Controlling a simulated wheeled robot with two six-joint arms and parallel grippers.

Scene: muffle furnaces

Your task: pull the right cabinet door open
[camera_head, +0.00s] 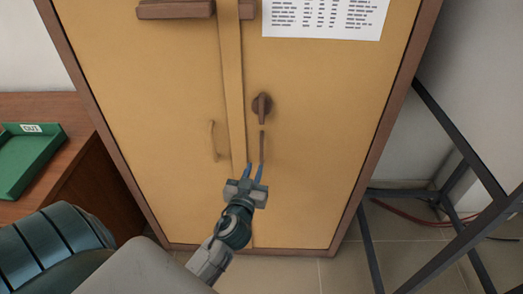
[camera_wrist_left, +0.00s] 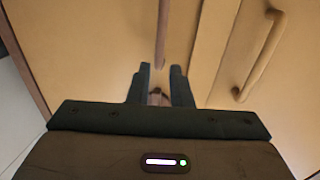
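The right cabinet door (camera_head: 310,150) is tan and looks shut. Its thin brown upright handle (camera_head: 262,146) is below a dark round lock knob (camera_head: 262,106). My left gripper (camera_head: 254,168) is low in front of the doors, its blue fingers pointing up at the handle's lower end. In the left wrist view the fingers (camera_wrist_left: 162,71) are parted, and the handle (camera_wrist_left: 160,35) runs down to the gap between their tips. I cannot tell whether the fingers touch it. My right gripper is not in view.
The left door (camera_head: 160,130) has a curved handle (camera_head: 213,141), which also shows in the left wrist view (camera_wrist_left: 262,58). A paper chart (camera_head: 325,18) is on the right door. A dark metal frame (camera_head: 455,135) stands at the right. A green tray (camera_head: 30,160) is on a brown table at the left.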

